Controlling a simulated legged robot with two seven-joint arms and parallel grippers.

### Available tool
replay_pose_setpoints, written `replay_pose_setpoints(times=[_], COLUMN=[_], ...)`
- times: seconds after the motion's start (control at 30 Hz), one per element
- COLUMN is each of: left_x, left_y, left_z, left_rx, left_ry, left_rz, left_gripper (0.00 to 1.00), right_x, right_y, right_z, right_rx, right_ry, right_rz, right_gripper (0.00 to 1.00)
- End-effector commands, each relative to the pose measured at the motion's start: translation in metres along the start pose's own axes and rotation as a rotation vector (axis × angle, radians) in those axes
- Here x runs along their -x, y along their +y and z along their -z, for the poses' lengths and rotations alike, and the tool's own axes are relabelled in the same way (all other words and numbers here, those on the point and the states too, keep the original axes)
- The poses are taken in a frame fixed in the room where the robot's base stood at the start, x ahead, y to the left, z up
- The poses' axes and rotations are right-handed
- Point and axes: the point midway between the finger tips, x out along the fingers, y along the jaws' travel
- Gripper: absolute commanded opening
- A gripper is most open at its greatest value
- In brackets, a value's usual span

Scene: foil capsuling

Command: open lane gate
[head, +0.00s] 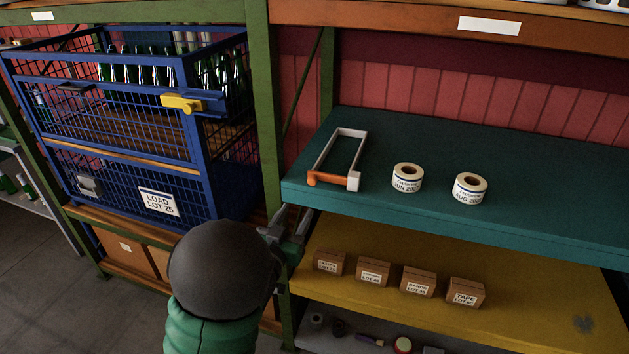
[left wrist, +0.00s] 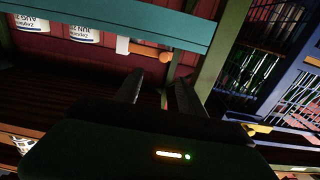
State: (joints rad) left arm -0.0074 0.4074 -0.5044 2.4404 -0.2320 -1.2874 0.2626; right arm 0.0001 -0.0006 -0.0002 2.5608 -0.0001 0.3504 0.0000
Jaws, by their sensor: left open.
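A white rectangular frame (head: 323,152) with an orange bar (head: 328,179) across its front end lies on the teal shelf (head: 400,216). The orange bar sits along the shelf's front edge and spans the frame's front. In the left wrist view the orange piece (left wrist: 150,52) shows just beyond the fingers, beside a white end. My left gripper (head: 290,228) is below and in front of the teal shelf's left corner, near the green post. It is open, with nothing between its fingers (left wrist: 160,90), and apart from the orange bar. My right gripper is not in view.
Two label rolls (head: 407,177) (head: 470,188) stand right of the frame. Small boxes (head: 373,271) line the yellow shelf (head: 540,300) below. A green post (head: 262,100) separates these from a blue wire cage (head: 110,165) with bottles and a yellow latch (head: 183,103).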

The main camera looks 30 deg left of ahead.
Motion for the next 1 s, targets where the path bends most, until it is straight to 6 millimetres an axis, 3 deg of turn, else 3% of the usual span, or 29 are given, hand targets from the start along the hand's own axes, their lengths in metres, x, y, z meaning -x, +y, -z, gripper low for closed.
replay_pose_setpoints(times=[0.1,0.3,0.5,0.87,1.0], left_x=[-0.035,-0.087,-0.123,-0.133,-0.133], left_y=[-0.004,-0.006,-0.005,-0.004,-0.005], left_z=[-0.001,-0.002,-0.001,-0.003,-0.003], left_rx=[-0.001,0.001,0.002,0.002,0.002], left_ry=[-0.004,-0.005,-0.003,-0.004,-0.004], left_rz=[-0.001,0.001,0.001,0.002,0.002], left_gripper=[0.47,0.47,0.47,0.47,0.30], right_x=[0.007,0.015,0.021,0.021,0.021], right_y=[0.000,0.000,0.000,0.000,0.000], right_z=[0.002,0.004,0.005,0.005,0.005], right_rx=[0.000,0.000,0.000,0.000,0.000], right_ry=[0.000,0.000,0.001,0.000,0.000], right_rz=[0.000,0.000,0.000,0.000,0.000], right_gripper=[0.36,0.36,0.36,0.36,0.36])
